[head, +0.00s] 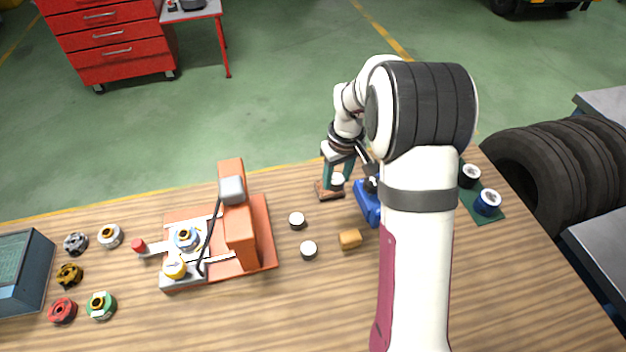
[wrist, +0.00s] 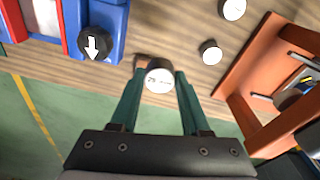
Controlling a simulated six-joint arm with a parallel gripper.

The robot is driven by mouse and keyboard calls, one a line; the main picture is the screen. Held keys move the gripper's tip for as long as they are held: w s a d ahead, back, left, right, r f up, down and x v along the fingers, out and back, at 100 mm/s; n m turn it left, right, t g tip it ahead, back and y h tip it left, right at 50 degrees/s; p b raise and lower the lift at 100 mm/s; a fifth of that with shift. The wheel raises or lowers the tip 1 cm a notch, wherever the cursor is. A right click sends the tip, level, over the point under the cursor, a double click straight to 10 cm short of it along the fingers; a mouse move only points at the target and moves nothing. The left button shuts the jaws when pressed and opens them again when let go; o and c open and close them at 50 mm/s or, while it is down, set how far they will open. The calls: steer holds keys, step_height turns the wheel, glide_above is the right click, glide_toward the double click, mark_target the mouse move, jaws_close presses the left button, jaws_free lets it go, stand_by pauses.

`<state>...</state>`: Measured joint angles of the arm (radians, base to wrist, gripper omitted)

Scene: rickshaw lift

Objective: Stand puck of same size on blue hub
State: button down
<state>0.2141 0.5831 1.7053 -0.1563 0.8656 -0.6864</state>
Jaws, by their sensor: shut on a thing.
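My gripper (head: 337,180) has teal fingers and is shut on a puck with a dark side and a white printed top. The held puck (wrist: 159,78) sits between the fingertips in the wrist view; its print is too small to read surely, and I cannot tell its height above the table. Two similar pucks stand apart on the table, one puck (head: 297,220) behind the other puck (head: 308,249). A blue-ringed hub (head: 186,237) with a gold centre sits on the grey plate of the orange press, left of my gripper.
The orange press (head: 240,240) rises between my gripper and the blue hub. Several other hubs, including a green hub (head: 100,305), stand at left. A blue device (head: 367,203), brown block (head: 329,192) and tan block (head: 350,239) are near my gripper. A green mat (head: 479,209) lies right.

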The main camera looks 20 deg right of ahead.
steer(key=s+a+r+m, duration=0.1)
steer(key=a+r, duration=0.2)
steer(key=r, duration=0.5)
steer(key=a+r+m, duration=0.2)
steer(key=a+r, duration=0.1)
steer(key=r, duration=0.6)
steer(key=s+a+r+m, duration=0.1)
steer(key=a+r, duration=0.2)
steer(key=r, duration=0.5)
steer(key=n, duration=1)
glide_above(183, 233)
step_height(183, 233, down, 22)
steer(key=shift+y, duration=0.4)
steer(key=shift+s+f, duration=0.15)
steer(key=shift+f, duration=2.9)
steer(key=shift+d+f, duration=0.1)
steer(key=shift+f, duration=0.3)
jaws_free()
